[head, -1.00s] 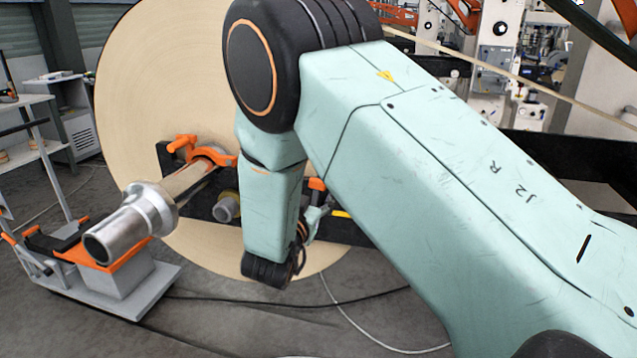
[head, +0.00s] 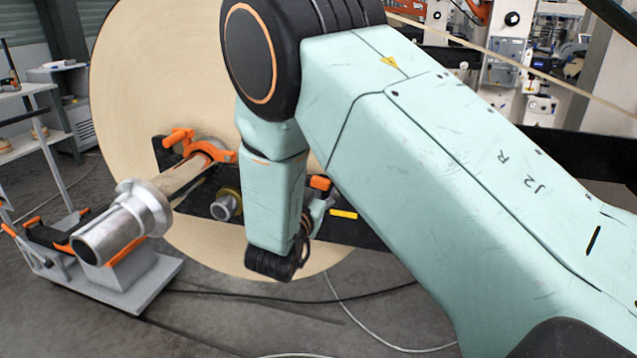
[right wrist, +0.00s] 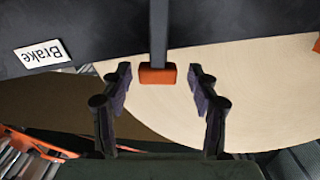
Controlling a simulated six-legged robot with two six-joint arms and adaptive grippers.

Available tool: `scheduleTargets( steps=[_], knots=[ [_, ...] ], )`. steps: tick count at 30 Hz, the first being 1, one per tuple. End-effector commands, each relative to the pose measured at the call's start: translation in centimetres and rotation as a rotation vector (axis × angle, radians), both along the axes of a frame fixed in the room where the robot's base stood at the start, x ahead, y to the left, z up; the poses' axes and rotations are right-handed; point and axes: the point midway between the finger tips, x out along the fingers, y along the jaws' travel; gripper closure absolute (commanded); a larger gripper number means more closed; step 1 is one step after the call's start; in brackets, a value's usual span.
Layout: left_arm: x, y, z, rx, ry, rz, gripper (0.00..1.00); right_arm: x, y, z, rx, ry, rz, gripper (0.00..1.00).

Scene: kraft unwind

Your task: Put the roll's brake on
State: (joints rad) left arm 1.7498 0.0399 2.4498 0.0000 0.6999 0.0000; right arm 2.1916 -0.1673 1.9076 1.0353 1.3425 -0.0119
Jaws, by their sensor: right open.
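The brake lever is a dark bar with an orange tip (right wrist: 157,74); it runs down from a dark panel in the right wrist view. A white "Brake" label (right wrist: 43,53) shows upside down on that panel. My right gripper (right wrist: 160,84) is open, with one finger on each side of the orange tip and gaps between. In the head view, an orange tip (head: 320,183) shows just right of my forearm, and the gripper is mostly hidden behind that arm. The big pale roll (head: 130,85) stands behind the arm. My left gripper is not in view.
A metal shaft (head: 118,230) with an orange clamp (head: 195,145) sticks out from the roll's centre toward me. A low grey trolley (head: 125,285) stands below its end. Cables (head: 350,318) lie on the grey floor. A shelf rack (head: 30,110) stands at the left.

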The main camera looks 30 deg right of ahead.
Motion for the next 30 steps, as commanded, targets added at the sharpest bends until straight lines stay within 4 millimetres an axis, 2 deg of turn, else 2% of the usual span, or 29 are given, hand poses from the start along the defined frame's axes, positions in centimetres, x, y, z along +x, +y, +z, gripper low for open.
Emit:
scheduleTargets(
  steps=[5,25,30],
  knots=[
    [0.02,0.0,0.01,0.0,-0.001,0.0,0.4,-0.09,0.08,0.03,0.0,0.0,0.0,0.41],
    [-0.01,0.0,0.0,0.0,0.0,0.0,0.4,0.1,-0.1,-0.01,0.0,0.0,0.0,0.98],
    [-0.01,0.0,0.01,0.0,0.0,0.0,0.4,0.08,-0.1,0.03,-0.001,-0.001,0.0,1.0]
  ],
)
